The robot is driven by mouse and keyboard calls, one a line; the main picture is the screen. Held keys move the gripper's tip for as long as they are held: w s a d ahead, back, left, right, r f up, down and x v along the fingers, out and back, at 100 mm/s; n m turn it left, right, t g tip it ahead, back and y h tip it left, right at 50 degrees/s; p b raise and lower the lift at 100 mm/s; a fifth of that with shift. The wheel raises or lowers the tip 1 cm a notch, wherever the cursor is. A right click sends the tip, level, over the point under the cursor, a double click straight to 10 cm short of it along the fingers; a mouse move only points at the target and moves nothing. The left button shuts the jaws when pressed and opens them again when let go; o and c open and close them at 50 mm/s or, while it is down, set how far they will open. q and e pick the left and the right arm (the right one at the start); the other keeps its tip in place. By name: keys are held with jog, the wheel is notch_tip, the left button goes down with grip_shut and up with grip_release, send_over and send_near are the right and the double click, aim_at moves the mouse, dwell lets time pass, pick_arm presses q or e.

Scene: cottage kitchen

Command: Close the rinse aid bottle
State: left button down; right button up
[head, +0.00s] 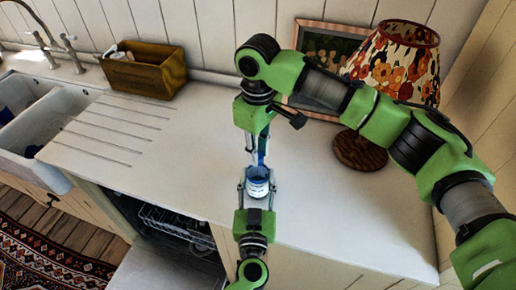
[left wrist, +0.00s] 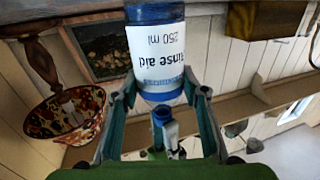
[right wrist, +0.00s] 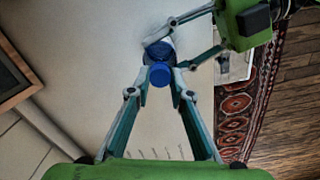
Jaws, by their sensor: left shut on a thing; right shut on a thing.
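The rinse aid bottle (left wrist: 158,50) is blue with a white label reading "rinse aid 250 ml"; it appears upside down in the left wrist view. My left gripper (head: 257,190) is shut around the bottle (head: 258,185) near the worktop's front edge. My right gripper (right wrist: 160,84) points down from above and is shut on the blue cap (right wrist: 160,74). The cap also shows in the left wrist view (left wrist: 161,116), just past the bottle's top end. In the right wrist view the bottle (right wrist: 158,51) lies beyond the cap, partly covered. I cannot tell whether cap and bottle touch.
A patterned lamp (head: 395,68) and a picture frame (head: 325,48) stand at the back right. A wooden box (head: 145,70) is at the back left, beside the sink (head: 30,115). An open dishwasher with a rack (head: 180,222) is below the worktop (head: 180,145), which is clear in the middle.

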jog(key=m, duration=0.3)
jog(key=shift+m, duration=0.4)
jog(key=m, duration=1.1)
jog(key=shift+a, duration=0.1)
jog(key=m, duration=1.1)
jog(key=shift+m, duration=0.4)
jog(key=m, duration=0.5)
jog(key=shift+f+m, duration=0.1)
jog(key=shift+m, duration=0.3)
jog(key=shift+w, duration=0.1)
jog(key=o, duration=0.7)
jog(key=shift+c, duration=0.2)
